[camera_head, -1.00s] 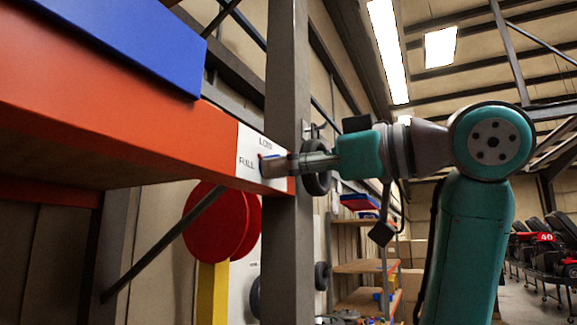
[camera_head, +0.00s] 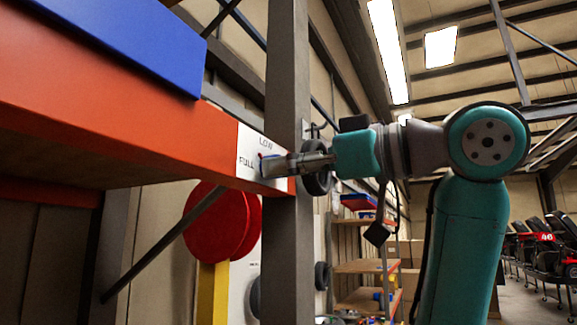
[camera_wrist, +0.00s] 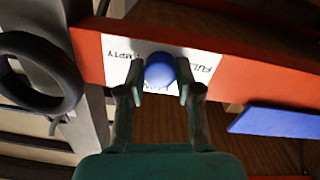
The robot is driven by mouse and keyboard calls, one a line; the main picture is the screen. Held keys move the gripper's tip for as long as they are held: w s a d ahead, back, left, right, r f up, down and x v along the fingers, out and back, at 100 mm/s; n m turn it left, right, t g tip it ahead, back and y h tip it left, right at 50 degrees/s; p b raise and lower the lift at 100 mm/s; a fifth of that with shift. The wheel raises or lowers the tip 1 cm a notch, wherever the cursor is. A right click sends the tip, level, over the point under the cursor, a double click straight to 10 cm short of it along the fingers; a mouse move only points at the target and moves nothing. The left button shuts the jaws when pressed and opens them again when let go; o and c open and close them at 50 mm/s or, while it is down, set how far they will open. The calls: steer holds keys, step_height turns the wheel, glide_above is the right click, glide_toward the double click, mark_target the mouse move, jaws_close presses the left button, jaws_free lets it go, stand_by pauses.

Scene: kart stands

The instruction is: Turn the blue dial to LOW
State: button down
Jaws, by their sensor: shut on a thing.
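The blue dial (camera_wrist: 160,70) sits on a white label plate (camera_wrist: 118,67) on the front of an orange beam. In the wrist view my gripper (camera_wrist: 160,88) has a finger on each side of the dial and is shut on it. In the head view my gripper (camera_head: 274,166) reaches the plate from the right and hides most of the dial; a small red and blue bit shows at its tip. The plate (camera_head: 247,144) reads LOW at the top and FULL at the left. The wrist view shows EMPTY and FULL upside down. The dial's exact pointing is unclear.
A grey upright post (camera_head: 286,75) stands right behind my gripper. A black ring (camera_head: 318,182) hangs beside the post. A blue panel (camera_head: 130,42) lies on the orange beam (camera_head: 120,115). Red discs (camera_head: 215,228) are below.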

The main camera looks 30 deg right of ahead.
steer(key=m, duration=1.1)
steer(key=shift+r, duration=0.1)
stand_by(0.5)
steer(key=c, duration=0.8)
jaws_free()
steer(key=shift+o, duration=0.2)
steer(key=shift+s, duration=0.1)
steer(key=v, duration=1.2)
steer(key=shift+r, duration=0.15)
